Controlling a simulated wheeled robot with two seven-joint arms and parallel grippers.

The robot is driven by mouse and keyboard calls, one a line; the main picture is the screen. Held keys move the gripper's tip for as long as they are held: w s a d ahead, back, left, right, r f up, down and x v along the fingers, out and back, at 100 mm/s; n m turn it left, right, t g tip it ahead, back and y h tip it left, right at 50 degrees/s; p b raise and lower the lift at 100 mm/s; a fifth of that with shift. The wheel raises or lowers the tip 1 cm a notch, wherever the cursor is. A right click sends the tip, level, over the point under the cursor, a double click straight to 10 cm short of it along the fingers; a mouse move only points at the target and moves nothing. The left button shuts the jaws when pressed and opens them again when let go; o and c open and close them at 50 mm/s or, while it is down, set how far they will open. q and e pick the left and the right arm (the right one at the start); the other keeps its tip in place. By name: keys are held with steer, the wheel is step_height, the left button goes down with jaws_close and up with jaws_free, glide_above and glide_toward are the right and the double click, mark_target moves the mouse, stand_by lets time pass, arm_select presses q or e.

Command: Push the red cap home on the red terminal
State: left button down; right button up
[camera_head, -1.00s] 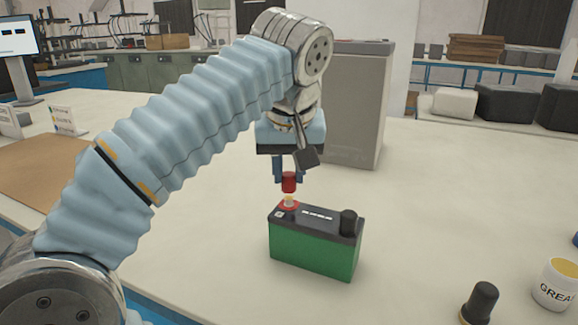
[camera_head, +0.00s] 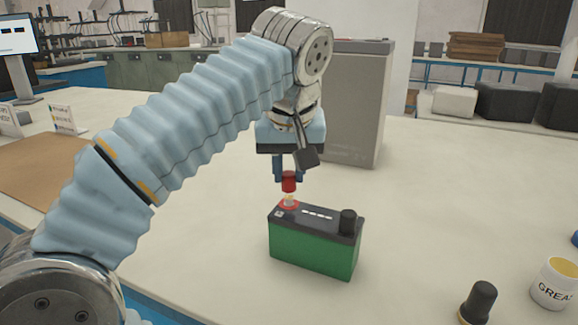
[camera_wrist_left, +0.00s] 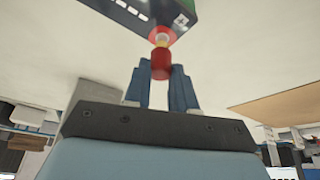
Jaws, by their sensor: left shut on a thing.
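A green battery (camera_head: 312,248) with a dark top stands upright on the table. Its red terminal (camera_head: 288,204), a pale post in a red ring, is at the top's left end. My left gripper (camera_head: 288,178) is shut on the red cap (camera_head: 289,182) and holds it right above the post. In the left wrist view the red cap (camera_wrist_left: 160,62) sits between the blue fingertips, in line with the red terminal (camera_wrist_left: 161,34). Part of the pale post still shows below the cap. A black cap (camera_head: 348,222) covers the other terminal. My right gripper is not in view.
A large grey battery (camera_head: 358,110) stands behind my left arm. A brown mat (camera_head: 45,170) lies at the left. The table right of the green battery is clear.

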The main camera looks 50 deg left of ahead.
arm_select(q)
steer(key=shift+f+b, duration=0.35)
steer(key=shift+f, duration=0.05)
steer(key=shift+f, duration=0.2)
stand_by(0.3)
steer(key=shift+f+b, duration=0.8)
steer(key=shift+f, duration=0.05)
stand_by(1.2)
steer(key=shift+c, duration=1.9)
jaws_free()
steer(key=shift+r, duration=0.1)
